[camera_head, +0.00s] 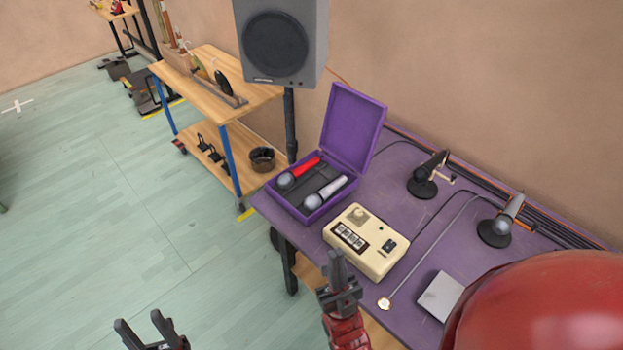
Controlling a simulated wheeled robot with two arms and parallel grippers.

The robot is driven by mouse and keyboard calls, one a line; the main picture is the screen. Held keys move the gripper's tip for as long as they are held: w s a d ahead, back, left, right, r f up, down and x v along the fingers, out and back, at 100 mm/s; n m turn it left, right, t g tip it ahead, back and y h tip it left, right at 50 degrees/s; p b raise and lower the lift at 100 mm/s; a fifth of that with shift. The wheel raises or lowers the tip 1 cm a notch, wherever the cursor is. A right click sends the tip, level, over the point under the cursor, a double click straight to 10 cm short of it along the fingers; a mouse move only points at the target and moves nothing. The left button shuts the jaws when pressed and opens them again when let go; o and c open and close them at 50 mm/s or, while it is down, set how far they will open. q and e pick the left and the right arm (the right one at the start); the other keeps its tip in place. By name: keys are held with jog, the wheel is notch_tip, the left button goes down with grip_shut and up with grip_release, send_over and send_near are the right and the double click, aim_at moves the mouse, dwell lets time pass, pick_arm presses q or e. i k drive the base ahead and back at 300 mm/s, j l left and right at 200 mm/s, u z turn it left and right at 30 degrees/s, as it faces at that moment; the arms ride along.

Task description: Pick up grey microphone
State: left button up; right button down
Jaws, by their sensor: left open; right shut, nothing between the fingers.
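A grey microphone (326,193) with a pale handle and round grey head lies in the open purple case (303,217) on the purple table. A red microphone (300,172) lies beside it in the same case. Another microphone with a greyish body (504,217) stands tilted on a round black base at the right. My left gripper (143,324) is open and empty at the bottom left, over the floor and well apart from the case. My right gripper (338,258) is shut and empty, in front of the table edge, below the case in the picture.
A cream box with buttons (365,240) stands right of the case. A black microphone on a stand (427,178), cables and a small grey block (440,297) are further right. The case's raised lid (352,128) stands behind. A speaker (281,40) stands behind the table. The floor at left is clear.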

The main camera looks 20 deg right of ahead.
aim_at(502, 225)
jog(key=z, duration=2)
